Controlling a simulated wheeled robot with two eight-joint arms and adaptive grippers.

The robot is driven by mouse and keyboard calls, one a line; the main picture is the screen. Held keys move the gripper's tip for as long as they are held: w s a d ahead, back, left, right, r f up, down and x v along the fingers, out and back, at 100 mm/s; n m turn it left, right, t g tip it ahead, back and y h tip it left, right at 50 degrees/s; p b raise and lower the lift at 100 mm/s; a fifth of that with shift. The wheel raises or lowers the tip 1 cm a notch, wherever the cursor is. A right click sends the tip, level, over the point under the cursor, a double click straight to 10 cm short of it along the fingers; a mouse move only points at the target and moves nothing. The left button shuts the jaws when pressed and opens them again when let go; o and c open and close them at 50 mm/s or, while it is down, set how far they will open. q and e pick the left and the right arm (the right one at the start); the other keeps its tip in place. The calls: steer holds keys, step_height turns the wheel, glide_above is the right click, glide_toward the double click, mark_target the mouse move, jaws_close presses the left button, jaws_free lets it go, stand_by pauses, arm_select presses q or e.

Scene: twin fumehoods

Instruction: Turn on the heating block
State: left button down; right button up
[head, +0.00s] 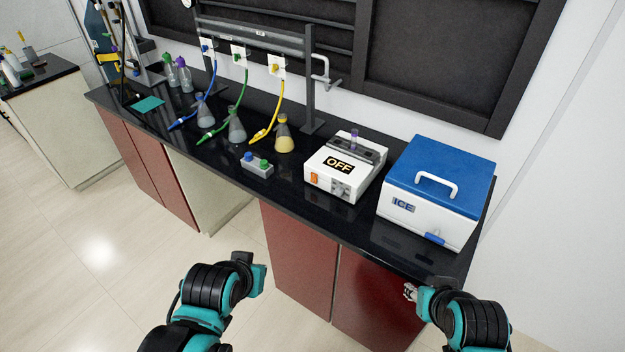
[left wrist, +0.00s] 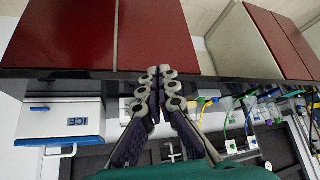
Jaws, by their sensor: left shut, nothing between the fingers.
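The heating block (head: 345,165) is a white box on the black bench in the head view. Its front display reads OFF (head: 338,164), an orange switch (head: 314,179) is at the front left, and a purple-capped vial (head: 354,137) stands in its dark top. My left gripper (left wrist: 160,76) is shut and empty in the left wrist view; its fingers hide most of what lies behind them. In the head view my left arm is in front of the bench, apart from the block. My right gripper (head: 410,292) shows small beside the red cabinet front; its jaw state is unclear.
A white ice box (head: 425,212) with a blue lid stands right of the block. The bench's front edge (head: 300,205) lies between my arms and the block.

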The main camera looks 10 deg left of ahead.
mark_target(314, 178)
arm_select(q)
steer(key=w+f+n+t+h, duration=0.2)
steer(key=w+f+n+h, duration=0.1)
steer(key=w+n, duration=2.3)
steer(key=shift+a+n+t+h+b, duration=0.25)
steer(key=shift+n+h, duration=0.65)
steer(key=shift+n, duration=1.5)
steer(key=shift+d, duration=0.15)
steer(key=b+x, duration=0.4)
steer(key=x, duration=0.6)
steer(key=shift+w, duration=0.1)
steer(key=shift+w+d+f+b, duration=0.15)
steer(key=shift+w+d, duration=0.15)
steer(key=shift+w, duration=0.3)
steer(key=shift+w+d+f+b, duration=0.15)
steer(key=shift+w+d, duration=0.1)
steer(key=shift+w, duration=0.3)
steer(key=shift+w+d+r, duration=0.15)
steer(key=shift+w+d, duration=0.1)
steer(key=shift+w, duration=0.35)
